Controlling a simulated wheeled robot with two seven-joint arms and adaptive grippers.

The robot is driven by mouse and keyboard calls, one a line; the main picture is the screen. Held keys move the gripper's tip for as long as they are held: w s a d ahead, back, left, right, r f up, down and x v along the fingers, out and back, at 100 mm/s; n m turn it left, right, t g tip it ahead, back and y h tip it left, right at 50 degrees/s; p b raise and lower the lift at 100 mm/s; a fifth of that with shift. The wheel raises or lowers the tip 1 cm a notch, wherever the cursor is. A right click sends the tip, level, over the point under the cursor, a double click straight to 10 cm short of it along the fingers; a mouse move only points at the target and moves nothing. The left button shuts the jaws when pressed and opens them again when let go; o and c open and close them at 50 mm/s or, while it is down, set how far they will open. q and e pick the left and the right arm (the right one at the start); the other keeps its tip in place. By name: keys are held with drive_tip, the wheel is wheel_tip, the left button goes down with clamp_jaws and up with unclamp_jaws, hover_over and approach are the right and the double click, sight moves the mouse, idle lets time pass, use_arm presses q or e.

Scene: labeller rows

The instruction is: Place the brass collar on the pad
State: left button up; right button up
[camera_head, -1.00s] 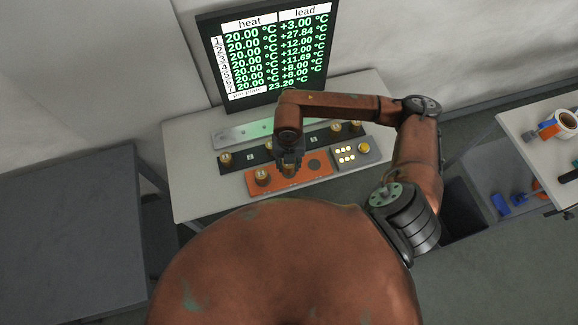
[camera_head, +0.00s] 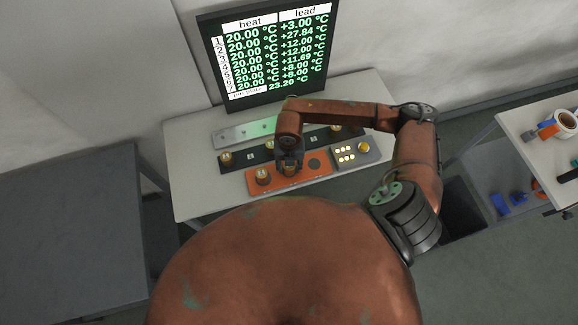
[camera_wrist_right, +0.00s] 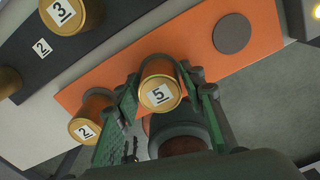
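A brass collar labelled 5 (camera_wrist_right: 158,92) is between the fingertips of my right gripper (camera_head: 289,164), over the middle of the orange plate (camera_head: 324,175). In the right wrist view the fingers (camera_wrist_right: 160,82) hug it on both sides, with no clear gap. It looks upright; whether its base touches the plate is hidden. A flat grey round pad (camera_wrist_right: 232,33) lies bare to its right on the plate and also shows in the head view (camera_head: 314,164). My left gripper is not in view.
Another collar labelled 2 (camera_wrist_right: 85,131) stands on the plate's left. A collar labelled 3 (camera_wrist_right: 70,14) and others stand on the dark strip (camera_head: 270,151) behind. A button box (camera_head: 357,153) sits right of the plate. A screen (camera_head: 265,55) stands behind.

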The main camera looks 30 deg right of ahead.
drive_tip(key=shift+o, duration=1.1)
drive_tip(key=shift+r, duration=0.1)
drive_tip(key=shift+r, duration=0.3)
wheel_tip(320, 180, up, 12)
drive_tip(key=b, duration=0.1)
drive_tip(key=shift+f, duration=0.2)
